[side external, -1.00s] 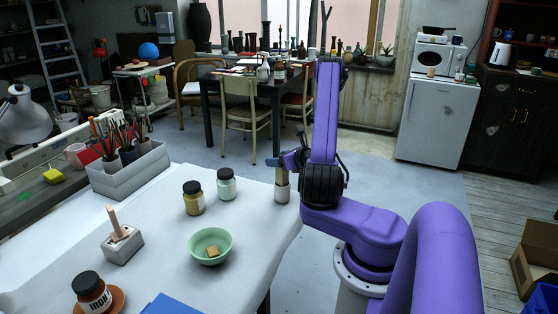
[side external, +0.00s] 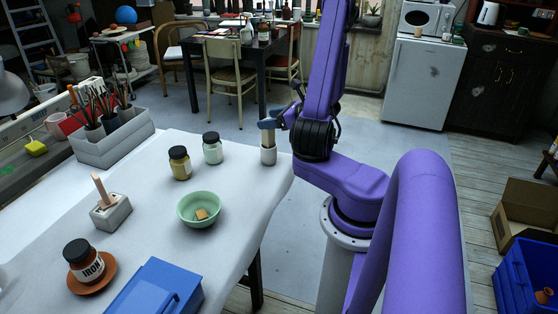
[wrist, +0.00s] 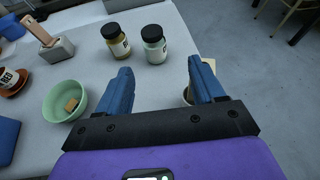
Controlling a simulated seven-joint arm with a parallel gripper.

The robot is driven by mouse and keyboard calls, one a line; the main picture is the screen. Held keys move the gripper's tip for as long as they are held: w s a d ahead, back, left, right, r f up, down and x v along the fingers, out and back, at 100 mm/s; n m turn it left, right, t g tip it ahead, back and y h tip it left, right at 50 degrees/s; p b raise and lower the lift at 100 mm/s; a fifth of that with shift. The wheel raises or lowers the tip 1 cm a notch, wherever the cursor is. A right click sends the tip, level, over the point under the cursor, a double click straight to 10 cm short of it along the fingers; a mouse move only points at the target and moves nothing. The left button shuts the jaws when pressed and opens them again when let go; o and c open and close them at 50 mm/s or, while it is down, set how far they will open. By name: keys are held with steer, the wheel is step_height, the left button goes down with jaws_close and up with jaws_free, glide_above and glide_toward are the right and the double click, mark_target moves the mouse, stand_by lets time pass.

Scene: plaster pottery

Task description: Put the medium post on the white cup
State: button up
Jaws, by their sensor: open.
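The white cup (side external: 268,156) stands upright near the table's right edge. A light wooden post (side external: 268,138) stands upright with its lower end in the cup's mouth; whether it rests fully inside I cannot tell. My gripper (side external: 275,121) is just above the post's top, its blue fingers apart. In the wrist view my gripper (wrist: 160,66) is open with nothing between the fingers. There the post (wrist: 209,64) and the cup (wrist: 186,96) are mostly hidden behind the right finger. Another wooden post (side external: 100,190) leans in a grey block (side external: 111,213) at left.
A green bowl (side external: 199,211) holds a small tan block. A yellow jar (side external: 180,164) and a pale green jar (side external: 212,149) stand behind it. An iron jar (side external: 82,260) sits on a brown saucer (side external: 92,284), near a blue box (side external: 155,291). A brush holder (side external: 112,146) stands at the left.

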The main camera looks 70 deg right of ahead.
steer(key=w+a+r+n+g+y, duration=0.2)
steer(key=w+a+n+g+y, duration=0.15)
steer(key=a+n+y, duration=0.45)
steer(key=w+a+r+n+g+y, duration=0.2)
steer(key=a+n+g+y, duration=0.2)
steer(key=a+n, duration=0.85)
steer(key=s+a+r+n+g+h, duration=0.1)
steer(key=s+a+n+g+h, duration=0.1)
steer(key=s+a+n+h, duration=0.2)
steer(key=s+a+r+n+g+h, duration=0.2)
steer(key=s+a+n+h, duration=0.3)
steer(key=s+a+n, duration=0.5)
steer(key=s+n+g, duration=0.1)
steer(key=s+n, duration=0.5)
steer(key=n, duration=0.9)
steer(key=shift+s+a+r+h, duration=0.15)
steer(key=shift+h, duration=0.15)
steer(key=shift+g, duration=0.25)
